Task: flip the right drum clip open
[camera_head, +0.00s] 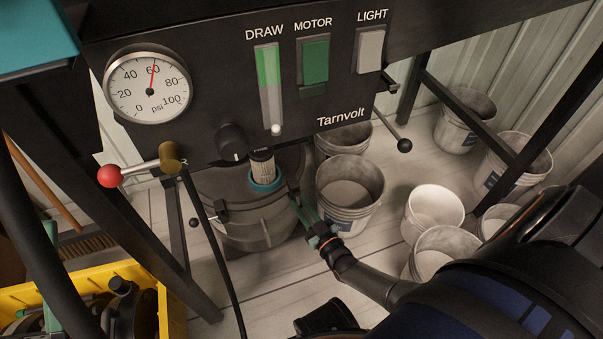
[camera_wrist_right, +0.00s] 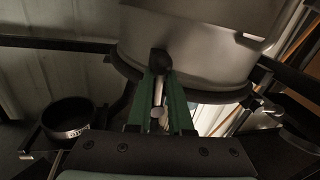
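The grey drum (camera_head: 240,232) stands under the black panel and also shows in the right wrist view (camera_wrist_right: 190,50). The left drum clip (camera_head: 217,212) sits on its left side with a dark ball on its lever. My right gripper (camera_head: 300,203) is at the drum's right side, its green fingers close together. In the right wrist view, the right drum clip's dark knob (camera_wrist_right: 160,62) is between the fingertips and fills the narrow gap. In the head view the fingers hide most of this clip.
Several grey-white buckets, one close to the right gripper (camera_head: 348,195), stand right of the drum. The panel (camera_head: 215,80) has a gauge, switches and a red-knobbed lever (camera_head: 110,176). A yellow crate (camera_head: 172,312) is at lower left. A black cable hangs before the drum.

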